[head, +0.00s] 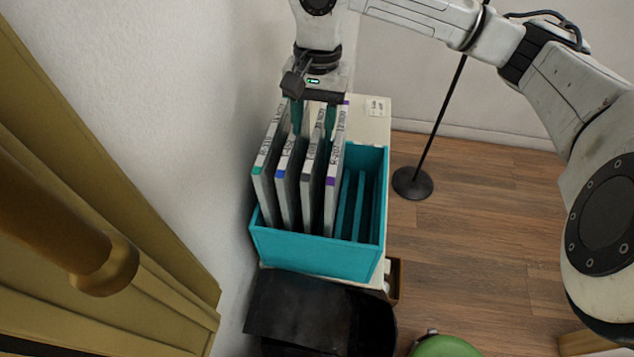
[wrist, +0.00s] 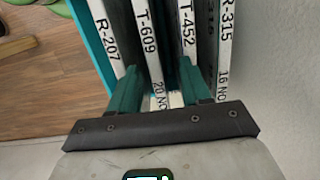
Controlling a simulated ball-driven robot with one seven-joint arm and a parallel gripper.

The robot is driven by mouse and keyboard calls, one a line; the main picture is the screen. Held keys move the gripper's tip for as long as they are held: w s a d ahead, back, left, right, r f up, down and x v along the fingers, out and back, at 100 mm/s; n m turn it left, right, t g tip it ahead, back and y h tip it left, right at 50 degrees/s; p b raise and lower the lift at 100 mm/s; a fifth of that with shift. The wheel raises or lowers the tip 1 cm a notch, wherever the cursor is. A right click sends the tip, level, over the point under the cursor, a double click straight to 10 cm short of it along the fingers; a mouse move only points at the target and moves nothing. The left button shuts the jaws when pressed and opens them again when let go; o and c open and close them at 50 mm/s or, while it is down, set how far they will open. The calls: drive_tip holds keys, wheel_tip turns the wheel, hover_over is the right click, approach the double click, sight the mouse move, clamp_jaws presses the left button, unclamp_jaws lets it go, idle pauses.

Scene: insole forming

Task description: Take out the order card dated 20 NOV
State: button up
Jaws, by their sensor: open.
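The order card dated 20 NO, with the rest of its date cut off, is the white-edged card marked T-609 (wrist: 148,40) in the wrist view. It seems to be the third card from the left in the head view (head: 311,185), with a dark mark. It stands upright in a teal box (head: 315,256). My gripper (head: 313,132) is open over the far end of the cards. In the wrist view, my gripper's two teal fingers (wrist: 159,80) are apart, one on each side of the T-609 edge. I cannot tell whether they touch it.
Card T-452 (wrist: 186,30) stands close on one side and R-207 (wrist: 105,38) on the other. R-315 (wrist: 226,45) is by the wall. Empty slots (head: 362,205) lie on the box's right. A black bin (head: 300,310) stands in front; a lamp base (head: 412,183) stands right.

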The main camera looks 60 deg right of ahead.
drive_tip(key=shift+g, duration=0.3)
drive_tip(key=f, duration=0.5)
drive_tip(key=shift+s+f+p, duration=0.35)
drive_tip(key=shift+f+p, duration=0.05)
drive_tip(key=shift+w+f, duration=0.15)
drive_tip(key=shift+f, duration=0.1)
drive_tip(key=shift+a+r, duration=0.1)
drive_tip(key=shift+r, duration=0.15)
clamp_jaws()
